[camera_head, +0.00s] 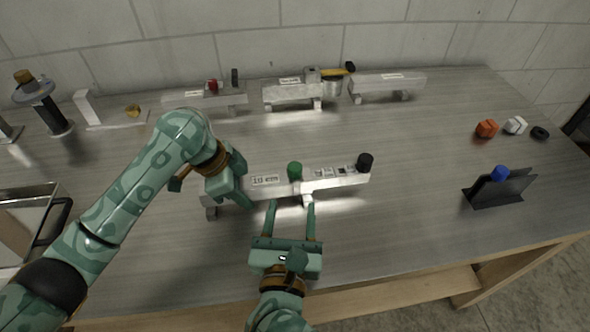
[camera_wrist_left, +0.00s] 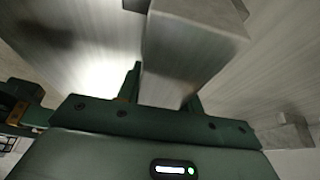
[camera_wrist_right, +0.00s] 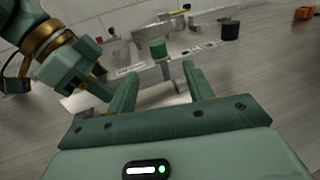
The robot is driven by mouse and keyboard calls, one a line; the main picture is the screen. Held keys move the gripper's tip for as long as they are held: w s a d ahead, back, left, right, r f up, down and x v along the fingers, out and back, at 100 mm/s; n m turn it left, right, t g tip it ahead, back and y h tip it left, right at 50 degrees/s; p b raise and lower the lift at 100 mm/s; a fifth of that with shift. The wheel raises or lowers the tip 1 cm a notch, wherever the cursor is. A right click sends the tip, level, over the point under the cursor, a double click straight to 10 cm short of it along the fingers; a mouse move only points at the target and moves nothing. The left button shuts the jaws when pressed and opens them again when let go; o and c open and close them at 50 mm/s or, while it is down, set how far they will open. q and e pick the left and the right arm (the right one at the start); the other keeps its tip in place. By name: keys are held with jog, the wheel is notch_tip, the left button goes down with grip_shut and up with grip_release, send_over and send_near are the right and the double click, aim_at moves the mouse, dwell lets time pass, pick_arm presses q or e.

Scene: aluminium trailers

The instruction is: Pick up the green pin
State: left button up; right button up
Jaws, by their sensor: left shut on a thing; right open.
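The green pin (camera_head: 295,170) stands upright in the aluminium trailer (camera_head: 337,184) at the middle of the table. It also shows in the right wrist view (camera_wrist_right: 158,50). My right gripper (camera_head: 291,205) is open, its two fingers pointing at the near side of the trailer, just in front of the green pin and a little below it. The fingers hold nothing. My left gripper (camera_head: 238,190) is shut on the left end of the trailer. The left wrist view shows the trailer's metal bar (camera_wrist_left: 185,50) between its fingers. A black pin (camera_head: 365,161) stands at the trailer's right end.
Several trailers stand in a back row, one with a red pin (camera_head: 213,85). A black stand (camera_head: 500,188) with a blue pin (camera_head: 501,173) is at the right. Orange (camera_head: 486,128) and white (camera_head: 515,125) pieces lie behind it. A metal tray (camera_head: 27,192) is at the left. The front-right table is clear.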

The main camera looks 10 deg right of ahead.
aim_at(294, 175)
jog(key=x, duration=1.1)
jog(key=shift+a+r, duration=0.1)
jog(key=c, duration=1.1)
